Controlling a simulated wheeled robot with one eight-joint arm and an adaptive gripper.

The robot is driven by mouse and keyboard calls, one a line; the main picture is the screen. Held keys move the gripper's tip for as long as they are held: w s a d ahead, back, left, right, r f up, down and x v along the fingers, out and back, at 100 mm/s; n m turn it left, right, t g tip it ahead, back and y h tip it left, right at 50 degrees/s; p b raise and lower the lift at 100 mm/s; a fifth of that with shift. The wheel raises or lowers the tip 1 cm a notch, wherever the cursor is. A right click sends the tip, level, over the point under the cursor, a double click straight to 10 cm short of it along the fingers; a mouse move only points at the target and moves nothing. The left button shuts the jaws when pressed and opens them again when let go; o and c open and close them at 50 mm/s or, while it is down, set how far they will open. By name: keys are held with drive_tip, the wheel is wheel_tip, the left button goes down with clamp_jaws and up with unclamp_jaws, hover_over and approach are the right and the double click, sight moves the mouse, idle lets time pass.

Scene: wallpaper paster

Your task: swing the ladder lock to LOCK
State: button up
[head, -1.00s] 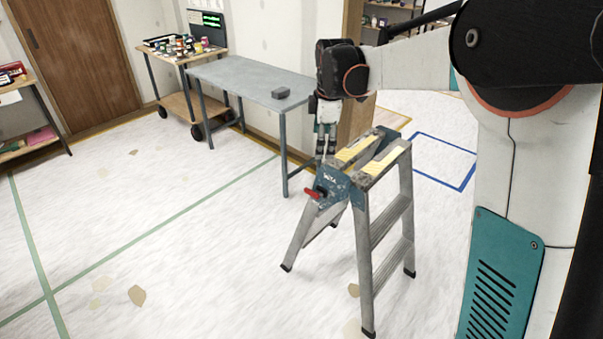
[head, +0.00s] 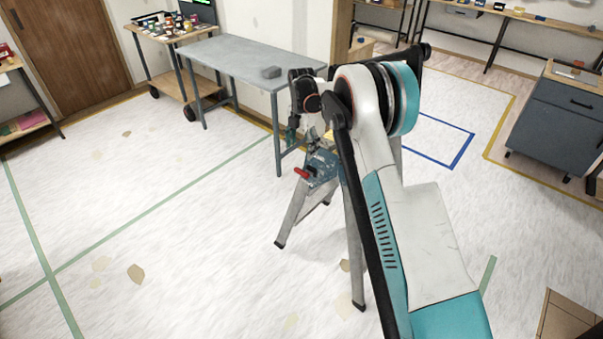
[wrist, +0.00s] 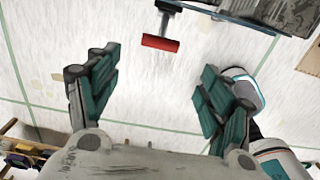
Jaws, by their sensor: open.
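The stepladder (head: 293,215) stands on the floor in the head view, largely hidden behind my arm. Its blue-grey side plate (head: 321,165) carries the lock, a lever with a red grip (head: 301,173) on the left side. In the wrist view the red grip (wrist: 160,43) shows at the top centre on a short grey stem, beside the dark ladder edge (wrist: 240,12). My gripper (wrist: 153,88) is open and empty, its two green-padded fingers wide apart. The red grip lies beyond the fingertips, apart from them. In the head view my gripper (head: 292,135) is small, near the ladder top. The lock markings are unreadable.
A grey metal table (head: 235,62) with a small grey block (head: 271,72) stands behind the ladder. A trolley of paint pots (head: 165,40) is at its left. A dark drawer cabinet (head: 560,120) stands at right.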

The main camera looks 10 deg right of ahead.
sight(301, 171)
wheel_tip(301, 171, down, 13)
drive_tip(key=b, duration=0.3)
drive_tip(key=shift+b, duration=0.35)
drive_tip(key=shift+c, duration=0.5)
drive_tip(key=c, duration=1)
